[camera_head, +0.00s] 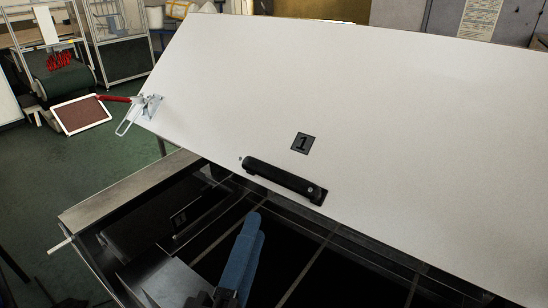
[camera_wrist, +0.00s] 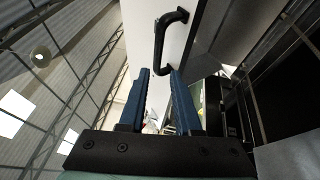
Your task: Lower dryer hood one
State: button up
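Dryer hood one (camera_head: 340,90) is a large white panel standing raised and tilted over the dark dryer body, marked with a black "1" label (camera_head: 302,143). A black bar handle (camera_head: 284,181) is fixed near its lower edge. My gripper (camera_head: 250,225) shows as blue fingers below the handle in the head view, apart from it. In the wrist view my gripper (camera_wrist: 159,72) has its two blue fingers spread with nothing between them. The handle (camera_wrist: 160,42) shows beyond the fingertips against the white hood (camera_wrist: 138,40).
A toggle clamp with a red grip (camera_head: 115,99) sits at the hood's left corner. The open dryer bed (camera_head: 300,255) has dark panels and thin crossbars below the hood. A metal edge (camera_head: 125,190) borders it at left.

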aim_at(274, 171)
jog(key=p+x, duration=0.1)
jog(key=x, duration=0.2)
jog(key=p+x, duration=0.2)
jog(key=x, duration=0.1)
jog(key=p+x, duration=0.1)
jog(key=x, duration=0.3)
jog(key=shift+d+r, duration=0.15)
jog(key=shift+r, duration=0.15)
jog(key=shift+p+x, duration=0.4)
jog(key=shift+x, duration=0.35)
jog(key=shift+f, duration=0.15)
grip_shut()
